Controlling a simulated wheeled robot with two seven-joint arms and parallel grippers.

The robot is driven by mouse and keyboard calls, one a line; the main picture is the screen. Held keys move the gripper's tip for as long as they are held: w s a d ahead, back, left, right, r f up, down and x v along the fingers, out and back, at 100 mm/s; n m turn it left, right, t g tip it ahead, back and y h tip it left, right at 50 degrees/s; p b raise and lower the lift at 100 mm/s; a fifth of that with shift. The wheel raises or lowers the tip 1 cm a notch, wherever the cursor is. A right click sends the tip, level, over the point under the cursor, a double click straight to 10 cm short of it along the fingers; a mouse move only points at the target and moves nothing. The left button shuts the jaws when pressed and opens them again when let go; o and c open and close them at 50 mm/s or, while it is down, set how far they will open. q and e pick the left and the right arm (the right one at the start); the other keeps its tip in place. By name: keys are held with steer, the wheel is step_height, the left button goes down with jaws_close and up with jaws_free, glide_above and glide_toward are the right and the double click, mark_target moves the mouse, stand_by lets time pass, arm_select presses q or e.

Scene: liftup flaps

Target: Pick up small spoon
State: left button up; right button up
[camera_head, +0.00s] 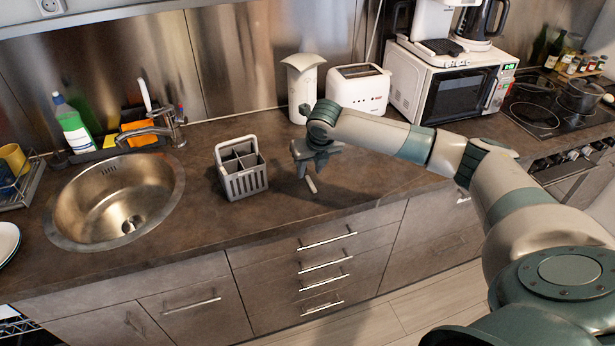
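My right gripper (307,167) is over the counter, to the right of the grey cutlery basket (245,184), and points down. Its fingers are small and partly hidden by its own body, so I cannot tell whether it is open or shut. A small pale elongated piece (311,185) shows just below it, close to the counter. I cannot tell whether this is the small spoon or a part of the gripper. No spoon is clearly visible elsewhere. My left gripper is not in view.
A round steel sink (70,207) lies at the left. A white canister (302,85), a toaster (359,90) and a microwave (452,92) stand behind my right arm. The dark counter (205,222) is clear in front of the basket. Drawers are below.

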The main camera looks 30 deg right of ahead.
mark_target(309, 180)
stand_by(0.3)
steer(key=shift+w+d+f+p, duration=0.1)
steer(key=shift+d+f+p, duration=0.05)
steer(key=shift+f+p, duration=0.35)
steer(key=x, duration=0.1)
steer(key=p+x, duration=0.1)
steer(key=x, duration=0.1)
steer(key=shift+d, duration=0.2)
steer(key=shift+w+f, duration=0.15)
steer(key=shift+f, duration=0.4)
steer(key=shift+p, duration=0.3)
jaws_close()
